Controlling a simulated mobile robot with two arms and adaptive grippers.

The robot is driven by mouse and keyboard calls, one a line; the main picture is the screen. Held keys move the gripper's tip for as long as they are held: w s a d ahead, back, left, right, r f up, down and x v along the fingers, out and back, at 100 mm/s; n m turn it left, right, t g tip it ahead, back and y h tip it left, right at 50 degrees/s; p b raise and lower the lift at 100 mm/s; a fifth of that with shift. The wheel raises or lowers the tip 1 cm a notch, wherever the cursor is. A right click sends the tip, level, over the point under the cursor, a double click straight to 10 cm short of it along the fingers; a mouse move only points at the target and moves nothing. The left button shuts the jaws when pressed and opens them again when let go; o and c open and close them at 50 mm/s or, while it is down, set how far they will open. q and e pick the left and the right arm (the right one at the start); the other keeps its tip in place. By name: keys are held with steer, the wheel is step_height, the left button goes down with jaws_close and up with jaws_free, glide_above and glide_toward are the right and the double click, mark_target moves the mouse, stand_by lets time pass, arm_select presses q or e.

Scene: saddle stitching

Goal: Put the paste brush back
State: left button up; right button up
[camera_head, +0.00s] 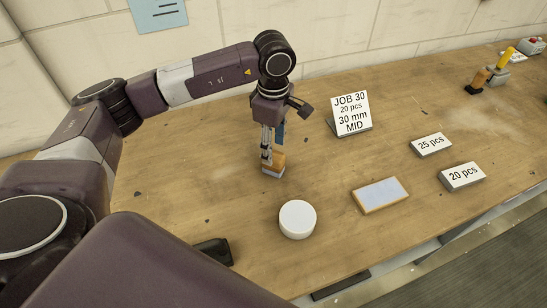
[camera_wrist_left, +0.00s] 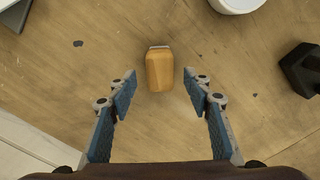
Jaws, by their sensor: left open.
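A small upright orange-wood piece with a grey edge at its foot, which looks like the paste brush (camera_head: 273,164), stands on the wooden bench below my left gripper (camera_head: 272,147). In the left wrist view the brush (camera_wrist_left: 160,72) lies just ahead of and centred between the two blue-padded fingertips of that gripper (camera_wrist_left: 160,88). The fingers are apart, with clear space on both sides of the brush. The gripper points down and partly hides the brush's top in the head view. A round white pot (camera_head: 298,219) stands in front and to the right. My right gripper is not in view.
A shallow wood-rimmed tray with a pale surface (camera_head: 380,195) lies right of the pot. A job sign (camera_head: 351,113) and blocks marked 25 pcs (camera_head: 431,145) and 20 pcs (camera_head: 461,177) stand farther right. A black object (camera_head: 213,251) sits at the front edge.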

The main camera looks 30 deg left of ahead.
mark_target(274, 155)
arm_select(q)
step_height(274, 155, up, 7)
steer(key=b, duration=0.1)
